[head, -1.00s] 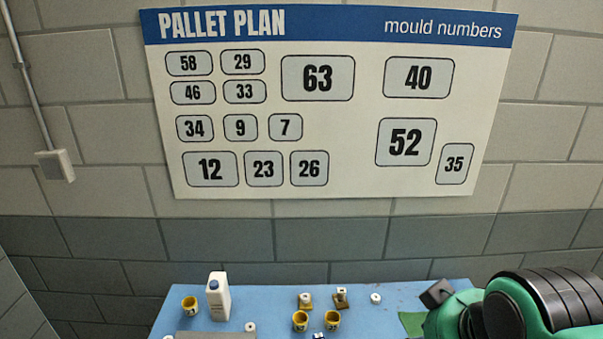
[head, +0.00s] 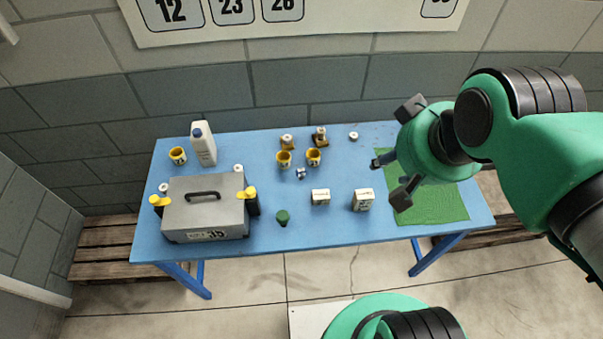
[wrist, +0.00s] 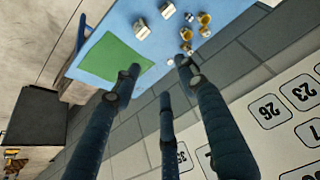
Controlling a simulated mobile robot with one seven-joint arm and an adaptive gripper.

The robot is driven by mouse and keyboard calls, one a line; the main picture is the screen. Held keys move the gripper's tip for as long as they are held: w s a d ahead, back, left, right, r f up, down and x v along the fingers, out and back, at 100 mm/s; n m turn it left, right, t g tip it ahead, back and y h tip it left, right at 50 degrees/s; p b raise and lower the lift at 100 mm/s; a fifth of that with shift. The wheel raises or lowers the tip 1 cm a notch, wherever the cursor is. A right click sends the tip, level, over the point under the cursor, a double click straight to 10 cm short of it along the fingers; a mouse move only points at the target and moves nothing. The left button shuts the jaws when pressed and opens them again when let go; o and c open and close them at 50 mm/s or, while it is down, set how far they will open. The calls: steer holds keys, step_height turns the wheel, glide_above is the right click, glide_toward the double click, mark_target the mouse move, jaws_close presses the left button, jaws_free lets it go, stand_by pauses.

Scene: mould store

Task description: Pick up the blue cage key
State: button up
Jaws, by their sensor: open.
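I cannot make out a blue cage key in any view. A small dark and silvery item (head: 300,174) lies mid-table in the head view, too small to identify. My gripper (head: 394,156) is open and empty, above the right part of the blue table (head: 350,237), over the green mat (head: 440,205). In the wrist view its three dark fingers (wrist: 160,78) are spread apart with nothing between them. The green mat shows there too (wrist: 112,58). My gripper hides part of the table's right back area.
A grey case (head: 222,218) fills the table's left part, with a white bottle (head: 204,150) behind it. Yellow cups (head: 284,160), white boxes (head: 320,197) (head: 363,201) and a green knob-like piece (head: 282,217) stand mid-table. The wall is close behind. A pallet (head: 105,247) lies at left.

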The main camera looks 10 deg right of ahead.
stand_by(0.3)
steer(key=n+g+p, duration=0.2)
steer(key=n+g, duration=0.4)
steer(key=n, duration=1.4)
glide_above(301, 175)
steer(key=w, duration=0.2)
step_height(301, 175, down, 32)
steer(key=shift+s+a+f, duration=0.1)
steer(key=shift+s+f, duration=0.1)
steer(key=shift+s, duration=0.05)
steer(key=shift+f+b, duration=0.75)
steer(key=shift+f, duration=3.55)
